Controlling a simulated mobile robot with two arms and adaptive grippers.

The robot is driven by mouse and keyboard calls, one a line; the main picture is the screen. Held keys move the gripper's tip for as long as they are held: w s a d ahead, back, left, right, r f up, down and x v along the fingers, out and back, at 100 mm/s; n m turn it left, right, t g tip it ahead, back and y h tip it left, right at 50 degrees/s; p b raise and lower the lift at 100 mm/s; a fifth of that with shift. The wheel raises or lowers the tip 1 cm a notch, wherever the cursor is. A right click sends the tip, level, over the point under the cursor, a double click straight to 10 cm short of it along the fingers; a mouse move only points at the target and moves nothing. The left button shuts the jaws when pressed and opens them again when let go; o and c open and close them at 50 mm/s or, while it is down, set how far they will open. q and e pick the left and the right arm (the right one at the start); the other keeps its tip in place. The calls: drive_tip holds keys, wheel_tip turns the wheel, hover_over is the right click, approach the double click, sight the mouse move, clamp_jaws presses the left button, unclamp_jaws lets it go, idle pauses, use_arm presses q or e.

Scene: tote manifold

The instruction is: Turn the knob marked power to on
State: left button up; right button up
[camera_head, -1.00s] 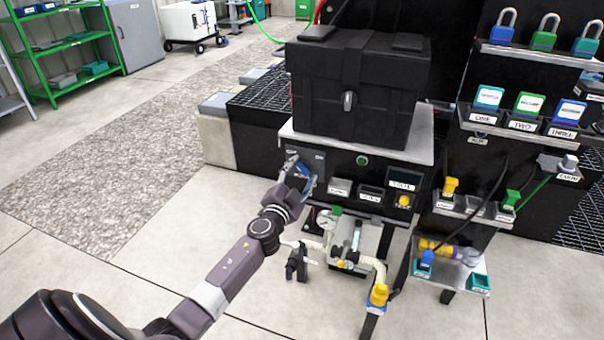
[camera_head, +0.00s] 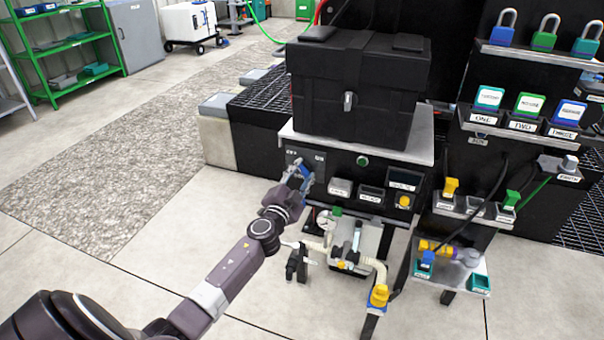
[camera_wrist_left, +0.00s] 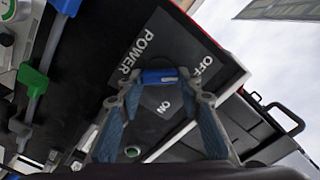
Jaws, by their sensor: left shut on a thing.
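The power knob (camera_wrist_left: 158,77) is a small blue bar on a dark panel (camera_wrist_left: 190,45) lettered POWER, OFF and ON. In the left wrist view it sits between the tips of my left gripper (camera_wrist_left: 161,85), which is shut on it. OFF is to the upper right of the knob and ON just below it; I cannot tell exactly which mark the knob points to. In the head view my left gripper (camera_head: 300,176) reaches the panel (camera_head: 313,160) at the left of the bench front and mostly hides the knob. My right gripper is not in view.
A black case (camera_head: 355,90) stands on the bench top above the panel. A green button (camera_head: 362,161) and labelled holders are to the right. A pump-like assembly with a gauge and hose (camera_head: 350,245) is below. Floor at left is clear.

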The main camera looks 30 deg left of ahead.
use_arm(q)
drive_tip(key=m, duration=0.4)
drive_tip(key=shift+d+f, duration=0.1)
drive_tip(key=m, duration=0.3)
drive_tip(key=shift+f+m+b, duration=0.1)
drive_tip(key=shift+m+b, duration=0.2)
drive_tip(key=shift+m, duration=0.1)
drive_tip(key=m, duration=0.3)
drive_tip(key=shift+f+m, duration=0.1)
drive_tip(key=shift+m, duration=1.1)
drive_tip(key=m, duration=0.3)
drive_tip(key=shift+f, duration=0.1)
drive_tip(key=shift+m, duration=0.6)
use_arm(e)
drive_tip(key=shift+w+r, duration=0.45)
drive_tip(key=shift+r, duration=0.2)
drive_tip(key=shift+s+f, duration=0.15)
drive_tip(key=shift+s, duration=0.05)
